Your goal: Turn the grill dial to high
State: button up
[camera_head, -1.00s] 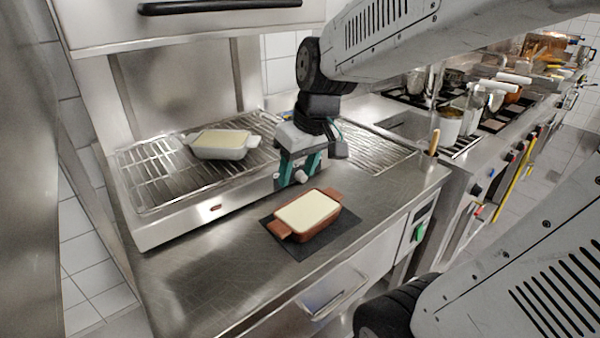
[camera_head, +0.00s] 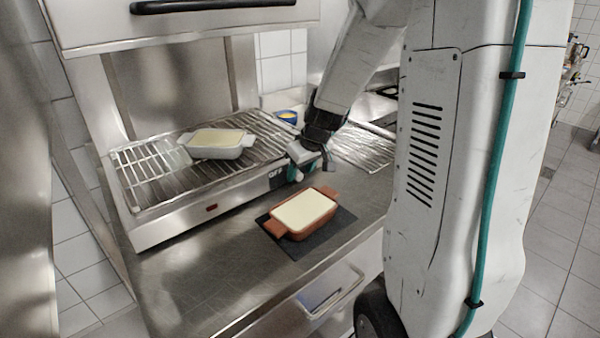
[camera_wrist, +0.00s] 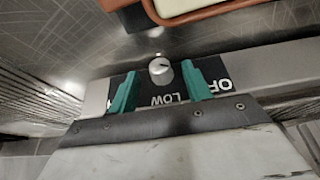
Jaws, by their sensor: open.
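The grill dial (camera_wrist: 160,69) is a small silver knob on the dark label panel (camera_wrist: 165,95) at the grill's front. The left part of the label is hidden behind a finger. My gripper (camera_wrist: 160,73) is open, with one teal finger on each side of the dial; I cannot tell whether either touches it. In the head view my gripper (camera_head: 299,170) covers the dial, leaving some "OFF" lettering visible beside it.
A brown dish (camera_head: 303,211) with pale filling sits on a dark mat (camera_head: 345,222) just in front of the dial. A white dish (camera_head: 217,144) stands on the grill rack (camera_head: 150,170). A small blue bowl (camera_head: 287,116) is behind. The counter's left front is clear.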

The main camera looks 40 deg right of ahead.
jog(key=shift+w+f, duration=0.3)
jog(key=shift+f, duration=0.35)
jog(key=c, duration=1)
jog(key=shift+o, duration=0.2)
jog(key=o, duration=1)
jog(key=shift+c, duration=0.2)
jog(key=v, duration=0.8)
